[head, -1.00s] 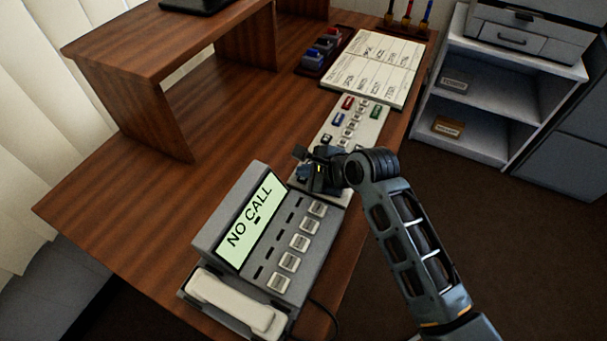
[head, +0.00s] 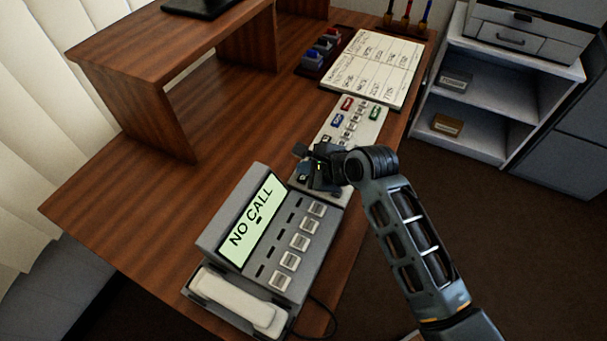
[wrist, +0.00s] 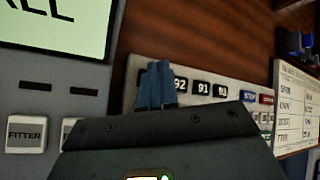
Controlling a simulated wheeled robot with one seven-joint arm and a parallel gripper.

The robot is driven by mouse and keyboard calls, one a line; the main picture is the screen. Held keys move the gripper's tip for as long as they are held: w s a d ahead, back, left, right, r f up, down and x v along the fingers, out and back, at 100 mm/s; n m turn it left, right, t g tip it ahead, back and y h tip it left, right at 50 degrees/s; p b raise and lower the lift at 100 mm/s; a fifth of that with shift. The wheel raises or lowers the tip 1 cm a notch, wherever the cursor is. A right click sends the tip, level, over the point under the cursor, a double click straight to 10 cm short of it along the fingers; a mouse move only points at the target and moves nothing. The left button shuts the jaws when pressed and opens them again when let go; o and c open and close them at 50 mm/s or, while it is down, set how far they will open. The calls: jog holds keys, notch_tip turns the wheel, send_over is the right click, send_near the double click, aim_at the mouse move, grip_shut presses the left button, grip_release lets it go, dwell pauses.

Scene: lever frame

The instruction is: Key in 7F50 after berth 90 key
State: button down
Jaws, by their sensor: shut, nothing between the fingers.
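The pale keypad panel (head: 372,128) lies on the desk beyond the phone unit, with small light keys and red, blue and green keys. In the wrist view, dark number labels show on the panel (wrist: 232,78). I read 92 (wrist: 180,86) and 91 (wrist: 204,89); a further label (wrist: 220,90) is too small to read surely. My gripper (head: 312,172) is over the near end of the panel. Its blue fingertips (wrist: 154,85) are together and empty, beside the 92 label. Whether they touch the panel I cannot tell. The gripper body hides the lower panel in the wrist view.
The grey phone unit (head: 292,222) reads NO CALL on its screen (head: 252,222), with a white handset (head: 236,300) in front. A written chart (head: 372,66) lies behind the panel, beside a dark tray of blocks (head: 318,55). A wooden shelf (head: 165,45) stands left.

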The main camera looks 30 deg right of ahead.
jog(key=v, duration=0.7)
jog(key=shift+s+r, duration=0.25)
jog(key=shift+r, duration=0.05)
jog(key=shift+d, duration=0.15)
dwell(1.8)
